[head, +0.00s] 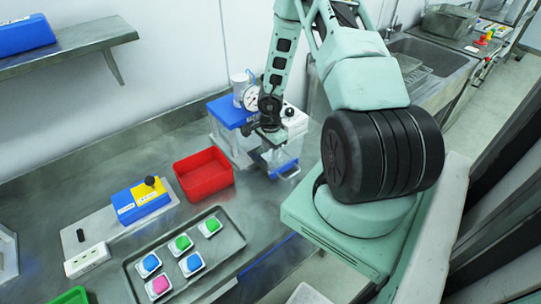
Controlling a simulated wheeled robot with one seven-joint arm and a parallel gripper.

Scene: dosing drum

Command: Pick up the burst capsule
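A grey tray (222,263) on the steel counter holds several small white square capsules with coloured tops. They include a pink one (158,286), a green one at the upper right (210,227) and a blue one at the left (149,264). At this size I cannot tell whether any of them is burst. My gripper (279,163) hangs over the right part of the counter, up and to the right of the tray and apart from it, in front of a blue-and-white machine (232,112). Its fingers are too small and unclear to show whether they are open or shut.
A red open bin (204,174) stands between the tray and the wall. A blue-and-yellow box with a black knob (141,201) and a white socket block (87,260) are to its left. A green bin edge (70,296) shows bottom left. A sink (430,60) is at upper right.

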